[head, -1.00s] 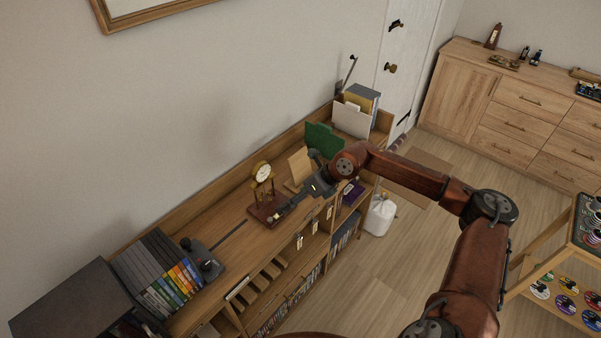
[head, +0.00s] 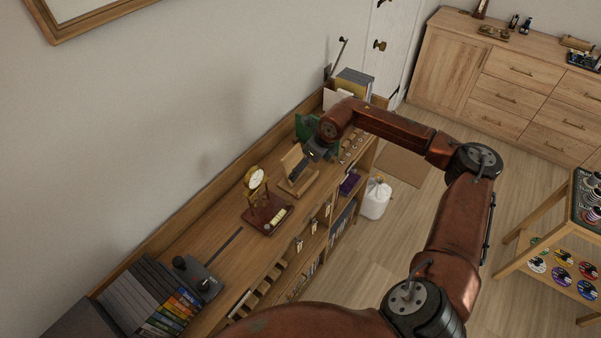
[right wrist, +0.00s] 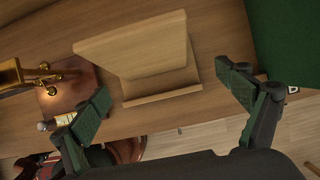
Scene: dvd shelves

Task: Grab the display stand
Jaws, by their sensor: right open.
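The display stand (head: 297,178), a light wooden piece with a tilted back panel and a front lip, stands on the long wooden cabinet top between a clock and a green item. In the right wrist view the stand (right wrist: 150,52) lies ahead of the fingers, roughly between them in the picture. My right gripper (right wrist: 166,82) is open and empty, its two dark green fingers spread wide and apart from the stand. In the head view the right gripper (head: 313,153) is just right of the stand's panel, and its fingers are hard to make out. My left gripper is out of view.
A gold clock on a red-brown base (head: 266,214) stands close left of the stand. A green item (head: 303,128) and a file holder (head: 353,84) are behind to the right. A row of cases (head: 150,295) is at the lower left. Small items line the front edge.

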